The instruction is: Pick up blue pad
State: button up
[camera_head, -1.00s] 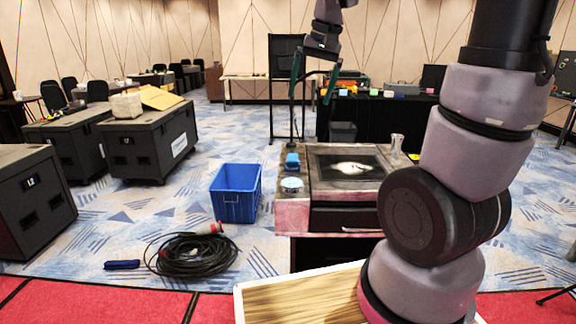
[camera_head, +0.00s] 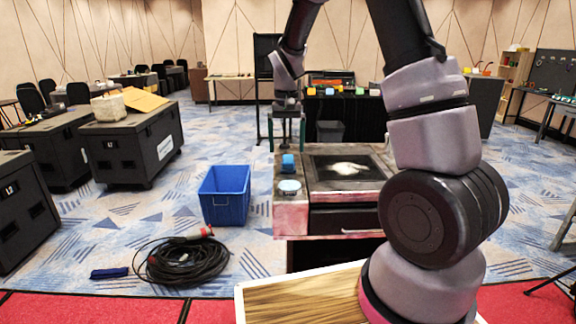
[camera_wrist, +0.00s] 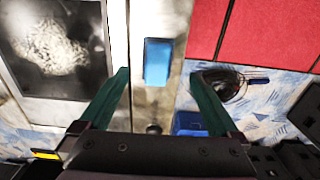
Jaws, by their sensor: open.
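The blue pad (camera_head: 288,162) lies on the left strip of the cabinet top (camera_head: 296,209), behind a round pale-blue disc (camera_head: 289,187). In the wrist view the pad (camera_wrist: 157,60) is a blue rectangle on the strip, between the two green fingers in the picture. My gripper (camera_head: 286,140) points down over the back left of the cabinet, by the pad. It is open and empty in the wrist view (camera_wrist: 159,74). The exact height above the pad is hard to tell.
A dark framed panel (camera_head: 318,174) with a white patch fills the cabinet top right of the pad. A blue crate (camera_head: 225,196) and a coiled black cable (camera_head: 181,262) are on the floor to the left. A black-draped table (camera_head: 355,112) stands behind.

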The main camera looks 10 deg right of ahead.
aim_at(288, 158)
jog(key=f, duration=0.5)
jog(key=shift+w+d+f, duration=0.1)
jog(key=shift+d+f, duration=0.15)
jog(key=shift+f, duration=0.05)
jog(key=c, duration=1.4)
jog(key=shift+r, duration=5.05)
jog(key=shift+c, duration=0.2)
